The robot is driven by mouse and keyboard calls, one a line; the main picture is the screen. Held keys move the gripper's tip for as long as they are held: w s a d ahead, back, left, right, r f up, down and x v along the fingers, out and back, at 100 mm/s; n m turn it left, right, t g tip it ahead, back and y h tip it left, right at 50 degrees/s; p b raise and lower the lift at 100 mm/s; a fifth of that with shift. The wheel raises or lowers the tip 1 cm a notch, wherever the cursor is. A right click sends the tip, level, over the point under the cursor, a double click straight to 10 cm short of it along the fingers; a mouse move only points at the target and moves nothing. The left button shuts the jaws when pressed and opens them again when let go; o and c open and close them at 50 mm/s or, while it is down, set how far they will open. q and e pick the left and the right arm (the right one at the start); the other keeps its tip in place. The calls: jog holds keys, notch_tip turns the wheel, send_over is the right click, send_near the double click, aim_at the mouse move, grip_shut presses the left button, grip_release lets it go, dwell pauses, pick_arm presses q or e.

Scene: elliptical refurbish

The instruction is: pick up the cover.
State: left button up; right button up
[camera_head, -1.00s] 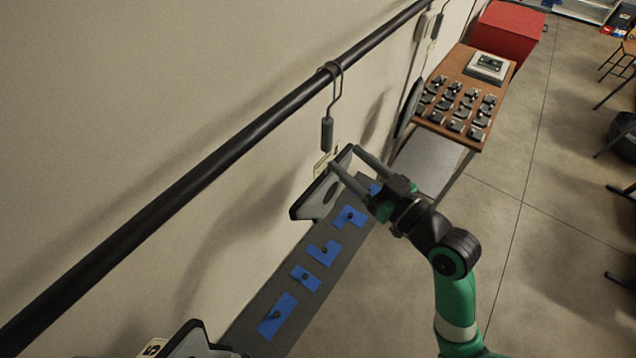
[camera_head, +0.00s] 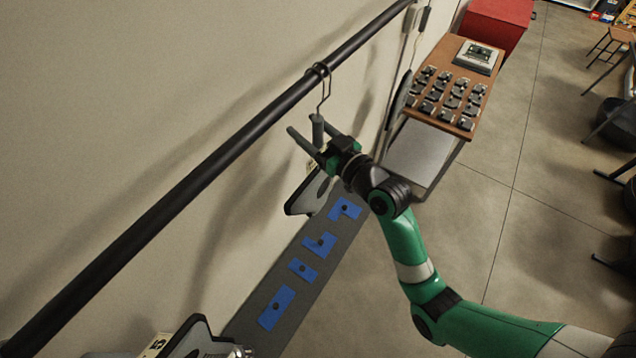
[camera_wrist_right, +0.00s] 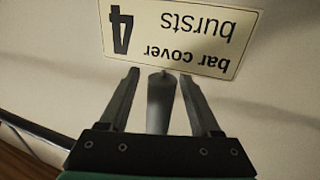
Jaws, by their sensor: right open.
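A grey cylinder (camera_head: 317,128) hangs by a wire hook (camera_head: 325,88) from the long dark bar (camera_head: 200,180). It also shows in the right wrist view (camera_wrist_right: 160,102), between my fingers. A sign (camera_wrist_right: 180,35) behind it reads "bar cover 4 bursts", upside down in that view. I cannot tell for certain whether the hanging cylinder is the cover. My right gripper (camera_head: 306,124) is open, with one finger on each side of the cylinder. It also shows in the right wrist view (camera_wrist_right: 160,75). My left gripper is not in view.
A grey strip (camera_head: 262,347) with several blue pieces (camera_head: 276,309) runs along the wall. A wooden board (camera_head: 455,58) with several dark knobs stands behind, before a red box (camera_head: 497,24).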

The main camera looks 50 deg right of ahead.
grip_shut()
jog(key=shift+r, duration=0.1)
dwell(0.4)
